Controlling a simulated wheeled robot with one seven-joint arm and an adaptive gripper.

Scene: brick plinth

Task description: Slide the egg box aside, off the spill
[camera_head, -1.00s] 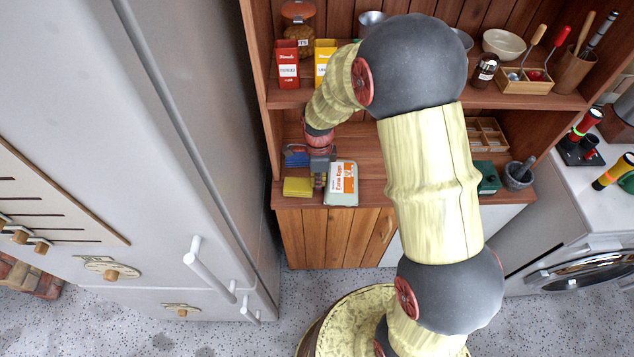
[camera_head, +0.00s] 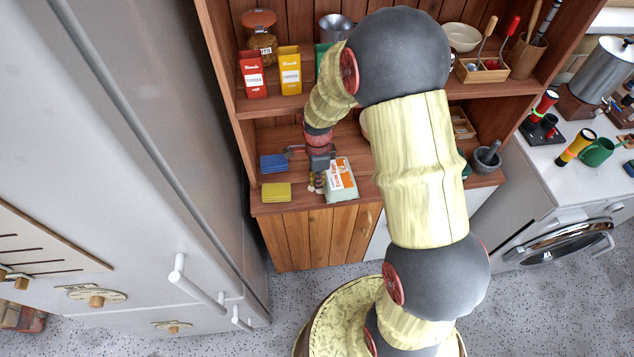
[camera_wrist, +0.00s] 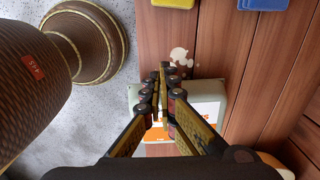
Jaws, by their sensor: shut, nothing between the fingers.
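The egg box (camera_head: 345,192) is a pale carton with an orange and white label, near the front edge of the wooden counter. It also shows in the wrist view (camera_wrist: 216,93), partly hidden behind my fingers. My gripper (camera_head: 317,184) is shut and empty, at the box's left side in the head view. In the wrist view my fingertips (camera_wrist: 163,72) overlap the box's upper edge; I cannot tell whether they touch it. The spill (camera_wrist: 181,57) is a whitish patch on the wood, just beyond that edge. Any part under the box is hidden.
A yellow cloth or sponge (camera_head: 277,192) and a blue one (camera_head: 273,163) lie left of the box. A grey mortar (camera_head: 486,160) stands further right. My arm hides the counter between. The shelf above holds a red packet (camera_head: 253,75) and a yellow packet (camera_head: 290,70).

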